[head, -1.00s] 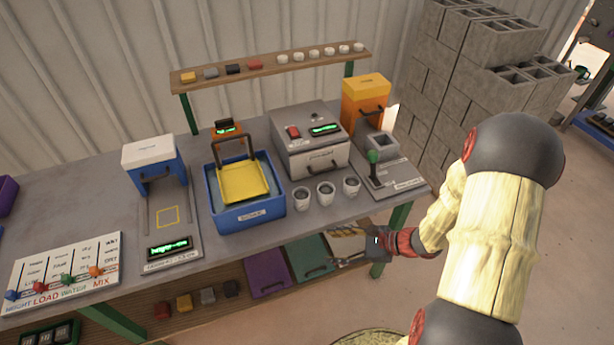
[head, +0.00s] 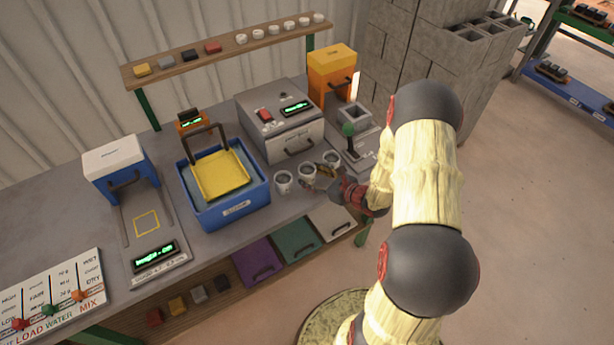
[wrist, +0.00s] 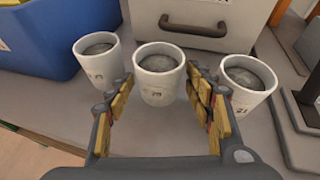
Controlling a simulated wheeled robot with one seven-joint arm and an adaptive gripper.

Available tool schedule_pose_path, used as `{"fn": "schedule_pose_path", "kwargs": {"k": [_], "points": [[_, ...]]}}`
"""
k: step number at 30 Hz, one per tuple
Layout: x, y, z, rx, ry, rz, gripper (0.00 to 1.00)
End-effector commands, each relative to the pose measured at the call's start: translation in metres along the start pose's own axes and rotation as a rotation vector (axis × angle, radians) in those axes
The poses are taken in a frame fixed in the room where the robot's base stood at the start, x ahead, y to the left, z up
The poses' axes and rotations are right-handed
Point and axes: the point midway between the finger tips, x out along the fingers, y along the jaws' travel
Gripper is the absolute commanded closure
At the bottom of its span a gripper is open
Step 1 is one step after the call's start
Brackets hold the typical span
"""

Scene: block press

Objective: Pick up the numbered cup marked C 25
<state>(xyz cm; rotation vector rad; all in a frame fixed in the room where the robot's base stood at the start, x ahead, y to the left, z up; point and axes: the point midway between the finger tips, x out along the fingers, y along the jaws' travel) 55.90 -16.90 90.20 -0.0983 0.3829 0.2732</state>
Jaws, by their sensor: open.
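Three white cups with dark grey contents stand upright in a row on the bench. The middle cup (wrist: 158,76) has small, blurred digits that could read 25 or 29; it also shows in the head view (head: 307,170). The left cup (wrist: 98,58) has a label too blurred to read surely. The right cup (wrist: 248,82) seems to read 21. My gripper (wrist: 159,88) is open and empty, with its yellow-padded fingers to either side of the middle cup in the wrist view. I cannot tell how deep the cup sits between them. In the head view my gripper (head: 320,182) partly covers the cups.
A blue bin (head: 232,206) with a yellow tray stands left of the cups. A grey machine with a handle (head: 281,125) is close behind them. A green-knobbed lever (head: 348,131) stands to the right. The bench front edge is close.

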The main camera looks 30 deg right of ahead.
Motion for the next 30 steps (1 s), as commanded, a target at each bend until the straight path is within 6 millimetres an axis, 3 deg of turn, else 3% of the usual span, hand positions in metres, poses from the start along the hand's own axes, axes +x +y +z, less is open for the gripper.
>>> {"fn": "schedule_pose_path", "kwargs": {"k": [6,15,30], "points": [[0.028,0.001,0.0,0.0,0.0,0.001,0.47],[0.031,0.001,0.001,0.0,0.0,0.001,0.47],[0.031,0.0,0.001,0.0,0.0,0.001,0.76]]}}
